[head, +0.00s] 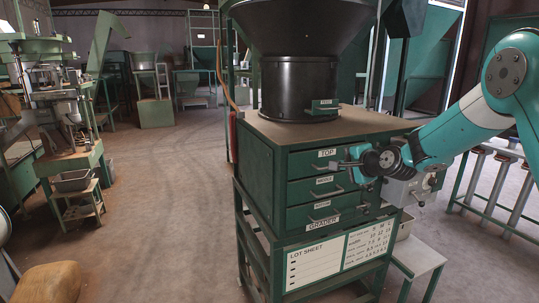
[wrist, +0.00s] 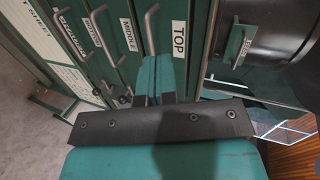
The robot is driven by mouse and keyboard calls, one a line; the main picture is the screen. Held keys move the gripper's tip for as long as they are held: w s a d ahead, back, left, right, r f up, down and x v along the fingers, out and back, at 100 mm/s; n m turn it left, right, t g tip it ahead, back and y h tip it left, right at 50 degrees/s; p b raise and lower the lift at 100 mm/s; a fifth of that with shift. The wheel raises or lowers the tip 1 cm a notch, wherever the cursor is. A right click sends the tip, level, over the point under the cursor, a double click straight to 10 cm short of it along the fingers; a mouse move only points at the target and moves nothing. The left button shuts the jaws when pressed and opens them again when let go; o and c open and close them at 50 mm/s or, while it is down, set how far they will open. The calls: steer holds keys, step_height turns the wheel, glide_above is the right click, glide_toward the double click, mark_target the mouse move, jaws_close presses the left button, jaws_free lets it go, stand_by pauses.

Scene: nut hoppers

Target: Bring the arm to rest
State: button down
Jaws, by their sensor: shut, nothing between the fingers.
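My gripper (head: 348,164) is at the end of my teal arm (head: 455,135), in front of the right part of the green cabinet's drawer fronts. It is shut and empty, near the height of the top drawer (head: 302,161). In the wrist view my gripper (wrist: 155,82) points at the drawer fronts, beside the handle of the top drawer (wrist: 179,25). I cannot tell whether it touches the cabinet. The middle drawer (head: 304,187) and bottom drawer (head: 303,212) lie below and look shut, as does the top one.
A black hopper (head: 303,88) with a small green gate handle (head: 322,106) stands on the cabinet top. A lot sheet board (head: 317,268) is below the drawers. A small grey-topped stand (head: 418,256) and a roller rack (head: 500,187) are at right. The floor at left is open.

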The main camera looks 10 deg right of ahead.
steer(key=s+a+r+n+g, duration=0.1)
steer(key=s+a+n+g, duration=0.1)
steer(key=s+a+n, duration=0.35)
steer(key=s+a+r+n+g+y, duration=0.1)
steer(key=s+a+r+n+g, duration=0.15)
steer(key=s, duration=0.65)
steer(key=s+a+r+n+g, duration=0.1)
steer(key=s+a+n+g, duration=0.2)
steer(key=s+a, duration=0.3)
steer(key=s+d+f+n+g+h, duration=0.1)
steer(key=s+n+g, duration=0.4)
steer(key=s, duration=1.9)
steer(key=f+n, duration=0.1)
steer(key=n, duration=0.3)
steer(key=shift+s+d+h, duration=0.15)
steer(key=shift+s+h, duration=0.1)
steer(key=shift+h, duration=0.05)
steer(key=shift+g, duration=0.25)
